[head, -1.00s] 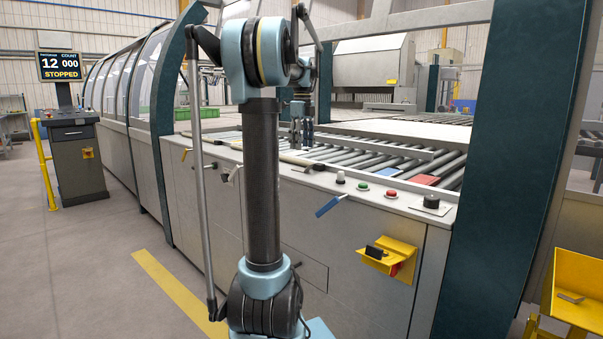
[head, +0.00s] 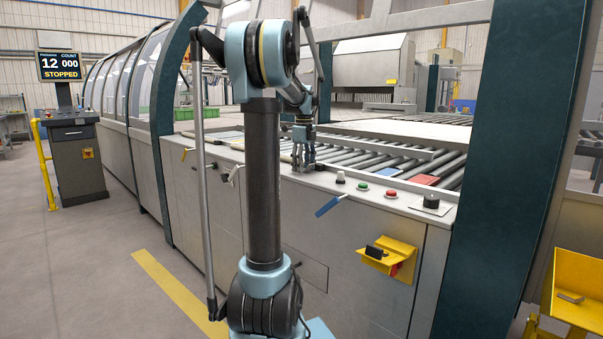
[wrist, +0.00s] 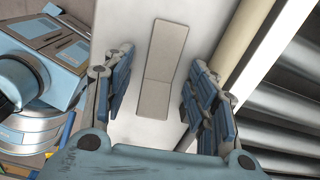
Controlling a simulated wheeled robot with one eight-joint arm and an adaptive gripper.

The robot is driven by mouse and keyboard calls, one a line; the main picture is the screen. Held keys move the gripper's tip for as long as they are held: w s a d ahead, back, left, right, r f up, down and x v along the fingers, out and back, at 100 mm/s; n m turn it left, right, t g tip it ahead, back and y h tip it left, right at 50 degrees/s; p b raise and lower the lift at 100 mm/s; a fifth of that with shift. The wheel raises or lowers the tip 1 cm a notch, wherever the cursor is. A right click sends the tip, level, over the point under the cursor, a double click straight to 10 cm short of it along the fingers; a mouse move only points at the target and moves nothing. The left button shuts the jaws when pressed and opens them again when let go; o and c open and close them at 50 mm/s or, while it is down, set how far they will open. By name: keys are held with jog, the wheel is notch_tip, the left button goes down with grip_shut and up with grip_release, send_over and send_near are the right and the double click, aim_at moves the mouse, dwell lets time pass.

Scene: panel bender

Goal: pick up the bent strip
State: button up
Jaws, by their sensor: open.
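The bent strip (wrist: 163,70) is a pale grey-beige narrow piece with a crease across it, lying on the light ledge in the wrist view. My gripper (wrist: 158,95) is open, with one finger on each side of the strip and a visible gap to both. In the head view my gripper (head: 303,165) is low over the machine's front ledge, just left of the white button. The strip cannot be made out there, as the gripper and arm cover that spot.
The roller bed (head: 385,160) lies behind the ledge, with a beige rail (wrist: 235,40) between. Green (head: 363,188) and red (head: 391,194) buttons, a black knob (head: 431,201) and a blue lever handle (head: 329,206) are to the right. A yellow bracket (head: 388,258) sticks out below.

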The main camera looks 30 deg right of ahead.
jog(key=c, duration=1.1)
jog(key=shift+r, duration=0.1)
